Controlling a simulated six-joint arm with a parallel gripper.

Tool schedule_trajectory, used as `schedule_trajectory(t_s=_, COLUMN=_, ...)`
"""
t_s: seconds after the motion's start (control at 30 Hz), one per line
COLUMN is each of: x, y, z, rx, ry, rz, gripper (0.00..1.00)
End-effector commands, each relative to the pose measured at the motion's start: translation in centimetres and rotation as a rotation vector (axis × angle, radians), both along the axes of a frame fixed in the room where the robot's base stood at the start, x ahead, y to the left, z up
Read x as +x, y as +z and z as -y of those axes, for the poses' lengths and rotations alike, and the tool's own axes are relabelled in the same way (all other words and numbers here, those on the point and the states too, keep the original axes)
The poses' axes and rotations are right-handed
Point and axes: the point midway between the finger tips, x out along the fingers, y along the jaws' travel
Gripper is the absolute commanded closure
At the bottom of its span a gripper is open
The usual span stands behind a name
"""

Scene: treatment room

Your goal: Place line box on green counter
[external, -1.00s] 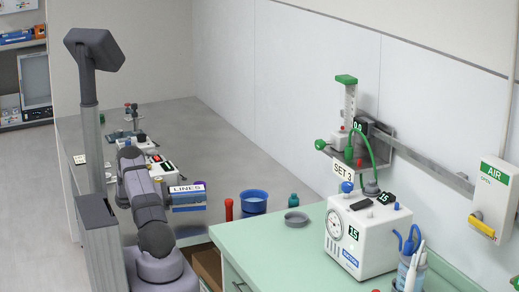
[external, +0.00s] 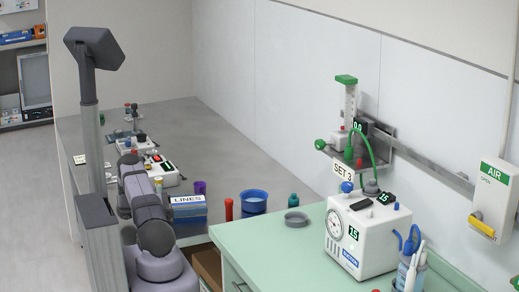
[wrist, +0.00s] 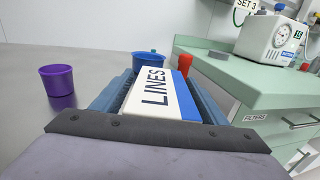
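The line box (external: 188,199), white on top with "LINES" lettering and blue on the side, is at the right-hand end of my arm in the external view, over the grey bench. In the wrist view the line box (wrist: 157,90) lies between the blue fingers of my gripper (wrist: 163,88), which are close along both of its sides. The gripper looks shut on it. The box's underside is hidden, so I cannot tell whether it touches the bench. The green counter (external: 265,251) is to the right; it also shows in the wrist view (wrist: 258,92).
A purple cup (wrist: 57,80), blue tub (external: 253,202) and red cylinder (external: 229,209) stand near the box. A grey dish (external: 297,218), teal bottle (external: 294,200) and white device (external: 365,235) stand on or by the green counter. Its front left surface is clear.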

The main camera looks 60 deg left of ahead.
Motion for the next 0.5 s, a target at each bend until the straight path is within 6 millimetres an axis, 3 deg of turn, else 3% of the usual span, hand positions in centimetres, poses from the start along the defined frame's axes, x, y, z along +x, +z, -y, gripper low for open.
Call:
schedule_trajectory(t_s=0.33, x=-0.1, y=0.1, z=0.0, rx=0.000, ry=0.000, rz=0.000, gripper=0.33)
schedule_trajectory(t_s=0.5, x=-1.5, y=-0.1, z=-0.4, rx=0.001, ry=0.003, rz=-0.001, gripper=0.33)
